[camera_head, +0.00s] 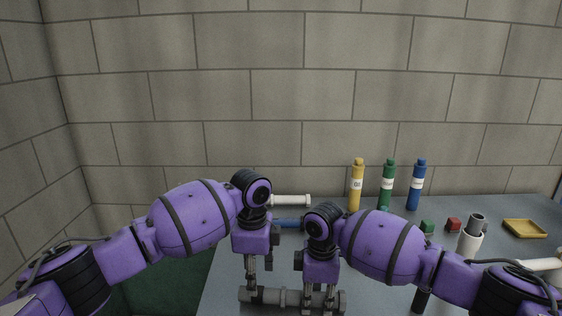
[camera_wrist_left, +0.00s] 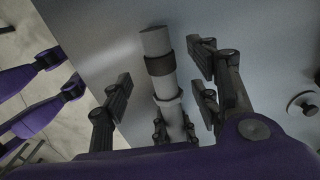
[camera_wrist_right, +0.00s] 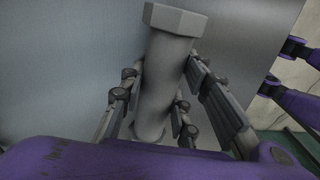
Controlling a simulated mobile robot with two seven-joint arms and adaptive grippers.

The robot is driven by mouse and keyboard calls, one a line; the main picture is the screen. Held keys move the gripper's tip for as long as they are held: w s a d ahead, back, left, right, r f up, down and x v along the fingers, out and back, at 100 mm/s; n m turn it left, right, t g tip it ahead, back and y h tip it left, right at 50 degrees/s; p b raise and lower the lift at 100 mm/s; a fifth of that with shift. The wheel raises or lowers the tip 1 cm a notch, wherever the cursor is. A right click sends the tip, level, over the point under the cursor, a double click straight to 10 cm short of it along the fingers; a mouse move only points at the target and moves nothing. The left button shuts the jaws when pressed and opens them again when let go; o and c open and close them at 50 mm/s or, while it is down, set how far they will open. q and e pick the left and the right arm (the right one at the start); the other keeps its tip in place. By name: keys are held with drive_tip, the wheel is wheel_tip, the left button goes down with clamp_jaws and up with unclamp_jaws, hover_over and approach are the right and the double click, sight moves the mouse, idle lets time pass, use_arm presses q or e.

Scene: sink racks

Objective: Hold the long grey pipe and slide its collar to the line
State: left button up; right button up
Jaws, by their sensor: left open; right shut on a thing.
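The long grey pipe (camera_head: 292,298) lies across the front of the table. In the left wrist view the pipe (camera_wrist_left: 155,42) has a dark band (camera_wrist_left: 160,65) near its end and a paler raised ring (camera_wrist_left: 167,97) further along; I cannot tell for certain which is the collar and which the line. My left gripper (camera_head: 252,287) is open over the pipe's left part, with fingers apart on both sides near the dark band. My right gripper (camera_head: 319,297) is shut on the pipe's right part, near a flat-sided end (camera_wrist_right: 176,18). The fingers hide some of the pipe.
Yellow (camera_head: 357,186), green (camera_head: 387,187) and blue (camera_head: 417,187) bottles stand at the back. A green block (camera_head: 427,226), red block (camera_head: 453,225), yellow tray (camera_head: 525,229) and white upright cylinder (camera_head: 470,240) are to the right. A white pipe (camera_head: 291,201) and blue pipe (camera_head: 289,224) lie behind my grippers.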

drive_tip(key=o, duration=1.2)
drive_tip(key=shift+c, duration=0.2)
